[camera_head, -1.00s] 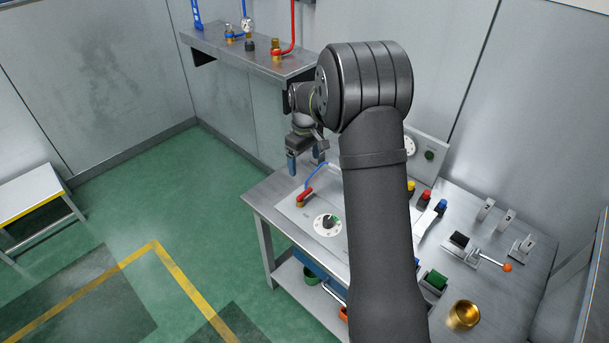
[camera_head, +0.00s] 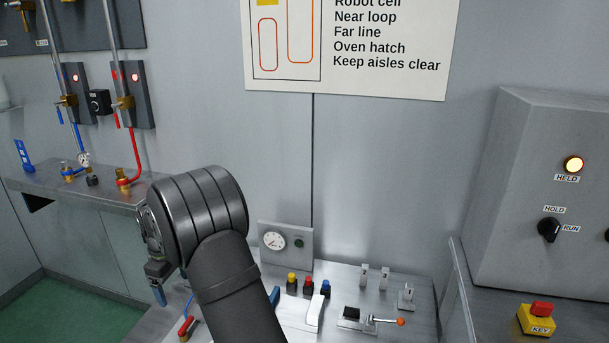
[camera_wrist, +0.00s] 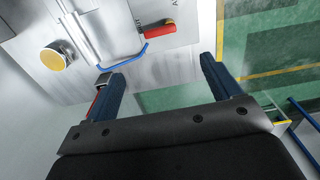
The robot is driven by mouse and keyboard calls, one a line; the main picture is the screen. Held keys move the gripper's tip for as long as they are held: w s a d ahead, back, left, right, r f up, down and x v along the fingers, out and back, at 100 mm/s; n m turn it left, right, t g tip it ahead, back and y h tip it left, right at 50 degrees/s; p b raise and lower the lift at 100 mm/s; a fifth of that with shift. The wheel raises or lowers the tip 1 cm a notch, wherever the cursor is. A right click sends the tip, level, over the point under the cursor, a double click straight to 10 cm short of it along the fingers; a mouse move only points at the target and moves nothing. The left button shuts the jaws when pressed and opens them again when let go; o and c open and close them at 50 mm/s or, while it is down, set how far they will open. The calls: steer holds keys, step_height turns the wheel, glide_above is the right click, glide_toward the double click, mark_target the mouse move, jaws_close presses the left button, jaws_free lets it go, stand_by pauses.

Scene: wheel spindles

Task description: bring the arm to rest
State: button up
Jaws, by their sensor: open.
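My gripper (camera_wrist: 160,90) is open in the wrist view, with its two blue fingers apart and nothing held between them. It hangs beside the left end of the metal bench. In the head view my dark arm rises from the bottom and bends left, and one blue fingertip (camera_head: 159,295) shows below it; the other is hidden.
The metal bench (camera_head: 418,322) carries coloured buttons, switches, an orange-knobbed lever (camera_head: 400,321) and a gauge panel (camera_head: 286,243). A wall shelf (camera_head: 95,192) with blue and red pipes stands behind on the left. A grey cabinet (camera_head: 530,190) stands right. Green floor is free at the left.

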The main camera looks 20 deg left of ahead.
mark_target(187, 324)
step_height(187, 324, down, 15)
steer(key=shift+r, duration=0.1)
stand_by(0.3)
steer(key=shift+r, duration=0.1)
step_height(187, 324, up, 17)
step_height(187, 324, down, 17)
steer(key=shift+f, duration=0.2)
steer(key=m, duration=0.4)
steer(key=shift+d+r, duration=0.1)
steer(key=shift+d, duration=0.25)
steer(key=m, duration=0.4)
steer(key=shift+s+d+m, duration=0.25)
steer(key=shift+d+m, duration=0.05)
steer(key=shift+d, duration=0.1)
steer(key=m, duration=0.4)
steer(key=shift+s+d, duration=0.2)
steer(key=shift+s, duration=0.1)
steer(key=shift+s+d+m, duration=0.1)
steer(key=shift+s+m, duration=0.1)
steer(key=shift+m, duration=0.95)
steer(key=shift+s+d+m, duration=0.1)
steer(key=shift+s+m, duration=0.1)
steer(key=shift+m, duration=0.95)
